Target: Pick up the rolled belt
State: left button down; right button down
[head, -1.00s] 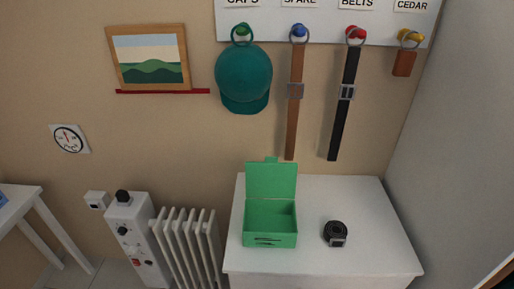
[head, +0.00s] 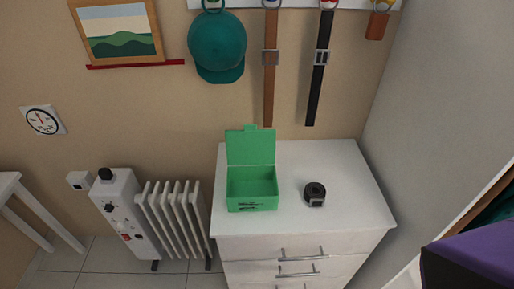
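The rolled belt (head: 315,193) is a small black coil with a grey buckle at its front. It lies on the white top of the chest of drawers (head: 348,208), to the right of an open green box (head: 252,190). Nothing touches the belt. Neither of my grippers shows in the head view.
A brown belt (head: 269,90), a black belt (head: 318,85) and a teal cap (head: 217,45) hang on the wall above. A white radiator (head: 172,220) stands left of the drawers. A purple and black thing (head: 475,258) is at the lower right. The drawer top's front is clear.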

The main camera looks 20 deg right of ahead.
aim_at(315, 194)
jog(key=z, duration=1.2)
